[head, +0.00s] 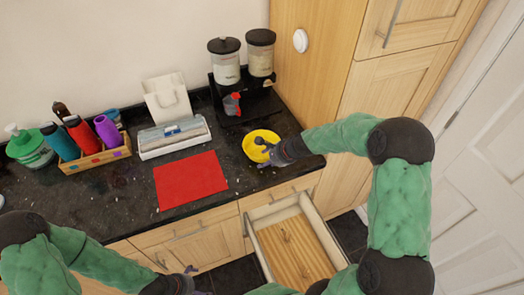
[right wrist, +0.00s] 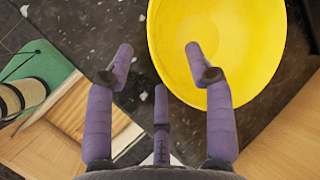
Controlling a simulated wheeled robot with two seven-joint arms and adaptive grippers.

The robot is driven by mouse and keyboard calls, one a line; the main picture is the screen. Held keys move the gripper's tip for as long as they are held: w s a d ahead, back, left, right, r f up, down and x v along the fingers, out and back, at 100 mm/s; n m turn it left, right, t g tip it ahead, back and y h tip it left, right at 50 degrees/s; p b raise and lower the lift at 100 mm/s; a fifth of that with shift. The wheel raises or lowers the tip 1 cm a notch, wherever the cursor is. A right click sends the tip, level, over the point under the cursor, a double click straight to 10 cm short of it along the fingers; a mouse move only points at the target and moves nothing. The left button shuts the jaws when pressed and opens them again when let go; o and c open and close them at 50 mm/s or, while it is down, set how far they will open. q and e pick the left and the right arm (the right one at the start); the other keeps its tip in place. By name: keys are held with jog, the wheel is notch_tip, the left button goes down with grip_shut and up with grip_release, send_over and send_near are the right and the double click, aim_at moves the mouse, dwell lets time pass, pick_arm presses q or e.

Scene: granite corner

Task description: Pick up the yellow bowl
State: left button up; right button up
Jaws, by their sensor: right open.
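The yellow bowl (head: 250,143) sits on the dark granite counter near its right end, beside the wooden cabinet. My right gripper (head: 264,153) is at the bowl's right front edge. In the right wrist view the yellow bowl (right wrist: 262,50) fills the upper right. There my right gripper (right wrist: 158,60) is open and empty; one finger overlaps the bowl's inside in the picture, and another is outside its rim on the left. I cannot tell whether any finger touches the bowl. My left gripper (head: 190,280) is low in front of the cabinets, its fingers too small to read.
A red mat (head: 190,180) lies left of the bowl. A dispenser with two canisters (head: 243,65) stands behind it. A tray of bottles (head: 100,157) and a white box (head: 175,137) stand further left. An open drawer (head: 290,250) juts out below the counter.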

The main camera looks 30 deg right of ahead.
jog(key=shift+x, duration=0.9)
grip_shut()
jog(key=shift+r, duration=0.1)
